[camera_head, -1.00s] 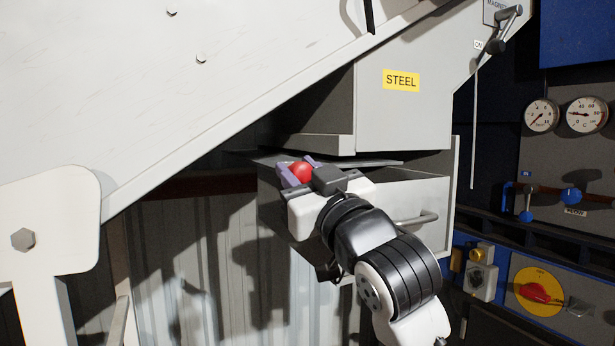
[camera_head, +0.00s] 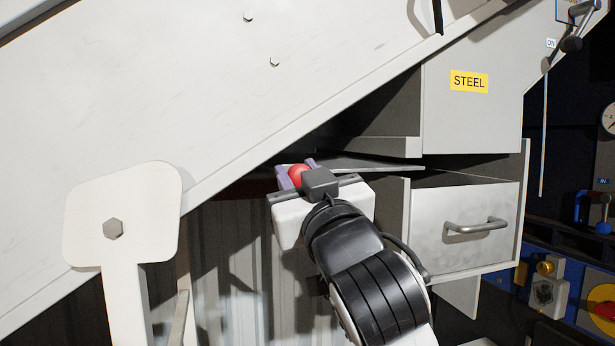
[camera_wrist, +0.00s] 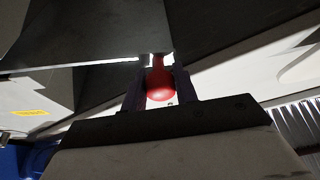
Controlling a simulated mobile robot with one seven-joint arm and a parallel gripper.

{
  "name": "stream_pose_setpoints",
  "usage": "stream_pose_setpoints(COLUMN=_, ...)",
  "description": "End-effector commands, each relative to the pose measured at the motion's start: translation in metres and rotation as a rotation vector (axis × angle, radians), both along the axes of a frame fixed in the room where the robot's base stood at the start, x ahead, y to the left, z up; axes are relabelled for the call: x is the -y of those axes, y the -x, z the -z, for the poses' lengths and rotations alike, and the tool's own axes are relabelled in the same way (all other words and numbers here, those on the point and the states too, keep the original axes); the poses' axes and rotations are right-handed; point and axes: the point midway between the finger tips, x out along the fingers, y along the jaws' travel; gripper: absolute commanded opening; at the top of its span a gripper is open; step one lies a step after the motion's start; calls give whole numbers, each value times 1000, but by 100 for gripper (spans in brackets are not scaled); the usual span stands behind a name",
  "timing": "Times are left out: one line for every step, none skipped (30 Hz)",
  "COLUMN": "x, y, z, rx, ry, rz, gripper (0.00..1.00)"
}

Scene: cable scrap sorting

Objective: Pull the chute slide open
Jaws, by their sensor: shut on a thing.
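The chute slide (camera_head: 385,166) is a thin grey plate in the head view. It sticks out to the left from the gap under the grey chute box with the yellow STEEL label (camera_head: 469,82). My gripper (camera_head: 298,171) is at its left end, with its purple fingers shut on a red knob (camera_head: 297,178). In the wrist view the red knob (camera_wrist: 160,84) sits between both fingers, its stem running up to grey metal. The slide's left part is partly hidden behind my gripper and in shadow.
A grey drawer (camera_head: 465,228) with a bar handle sits below the chute box. A large pale sloping panel (camera_head: 180,100) runs above and left of my gripper, and a white bracket (camera_head: 122,215) stands left. Corrugated sheet (camera_head: 230,265) lies behind.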

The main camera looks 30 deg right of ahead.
Motion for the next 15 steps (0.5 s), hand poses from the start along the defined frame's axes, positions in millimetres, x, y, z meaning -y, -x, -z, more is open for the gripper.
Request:
stream_pose_setpoints(x=-4, y=-1, z=1, rx=-2, ry=4, rz=-7, gripper=0)
stream_pose_setpoints(x=-4, y=-1, z=1, rx=-3, ry=5, rz=-7, gripper=0)
stream_pose_setpoints(x=-4, y=-1, z=1, rx=-3, ry=5, rz=-7, gripper=0)
stream_pose_setpoints(x=-4, y=-1, z=1, rx=-3, ry=5, rz=-7, gripper=0)
stream_pose_setpoints(x=-4, y=-1, z=1, rx=-3, ry=5, rz=-8, gripper=0)
stream_pose_setpoints(x=-4, y=-1, z=1, rx=-3, ry=6, rz=-8, gripper=33)
stream_pose_setpoints(x=-4, y=-1, z=1, rx=-3, ry=6, rz=-8, gripper=37)
stream_pose_setpoints(x=-4, y=-1, z=1, rx=-3, ry=6, rz=-8, gripper=41)
stream_pose_setpoints(x=-4, y=-1, z=1, rx=-3, ry=6, rz=-8, gripper=46)
stream_pose_setpoints(x=-4, y=-1, z=1, rx=-3, ry=5, rz=-7, gripper=50)
stream_pose_setpoints(x=-3, y=-1, z=1, rx=-3, ry=5, rz=-7, gripper=50)
stream_pose_setpoints(x=-3, y=-1, z=1, rx=-1, ry=5, rz=-7, gripper=50)
stream_pose_setpoints(x=-3, y=-1, z=1, rx=-1, ry=4, rz=-6, gripper=50)
stream_pose_setpoints(x=-3, y=-1, z=0, rx=-1, ry=4, rz=-6, gripper=50)
stream_pose_setpoints(x=-2, y=-1, z=0, rx=-1, ry=4, rz=-5, gripper=50)
